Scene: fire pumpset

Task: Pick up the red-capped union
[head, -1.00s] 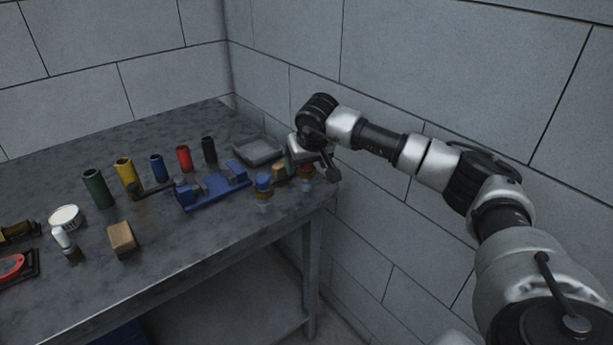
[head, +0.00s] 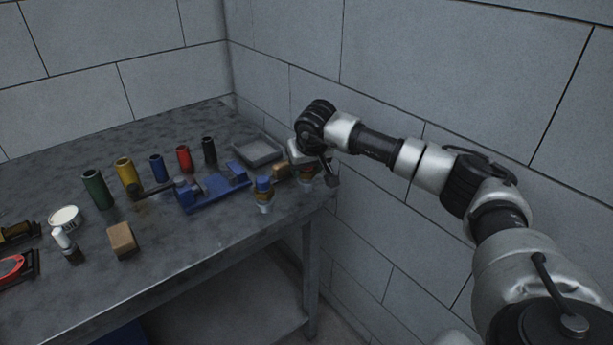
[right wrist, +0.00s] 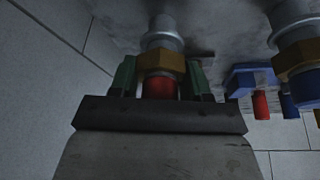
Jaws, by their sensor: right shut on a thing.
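The red-capped union (right wrist: 161,64) shows close up in the right wrist view, with a red cap, a brass-coloured hex nut and a grey metal body. My right gripper (right wrist: 162,77) is shut on it, with a green-padded finger on each side of the cap and nut. In the head view the red-capped union (head: 306,179) is near the table's right end, partly hidden by my right gripper (head: 305,164). I cannot tell whether its base touches the tabletop. My left gripper is not in view.
A blue-capped union (head: 264,193) stands just left of the gripper. A blue fixture (head: 215,191), a grey tray (head: 259,152) and several coloured cylinders are further left on the table (head: 180,245). The block wall (head: 420,70) is close behind and right of my arm.

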